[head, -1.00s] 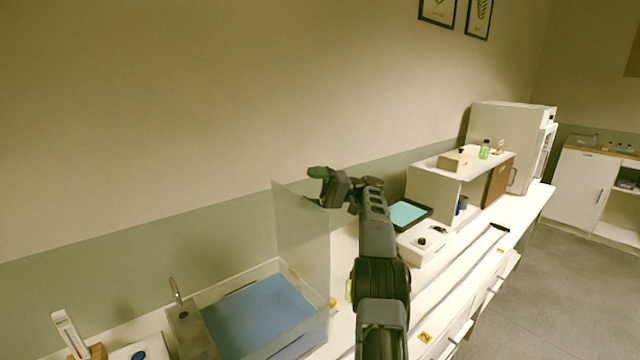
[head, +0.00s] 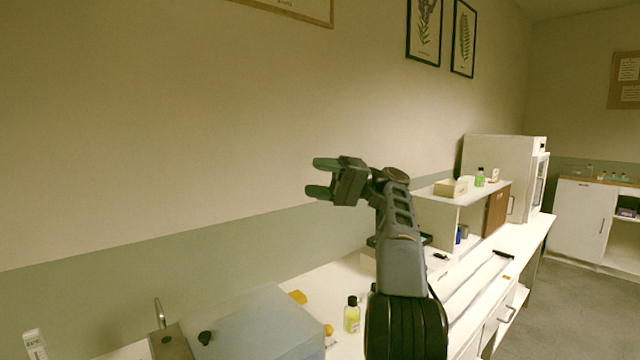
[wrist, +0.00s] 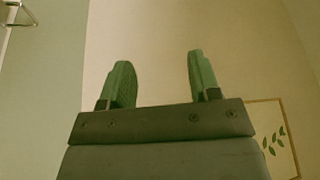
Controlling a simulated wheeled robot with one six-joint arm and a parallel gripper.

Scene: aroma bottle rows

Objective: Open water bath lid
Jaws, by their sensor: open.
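The water bath (head: 170,345) stands at the bottom left of the head view, cut off by the lower edge. Its pale translucent lid (head: 255,318) lies down over the basin, with a dark knob (head: 205,337) near its left side. My gripper (head: 320,178) is raised well above and to the right of the lid, pointing left, touching nothing. Its green fingertips are apart and empty; they also show in the wrist view (wrist: 157,78), with only wall and a picture behind them. The bath's front is out of frame.
A bottle of yellow liquid (head: 352,314) and orange items (head: 298,297) stand right of the bath. A white thermometer-like stick (head: 35,345) is at the far left. A shelf unit (head: 437,208) and a white cabinet (head: 497,165) stand further back along the bench.

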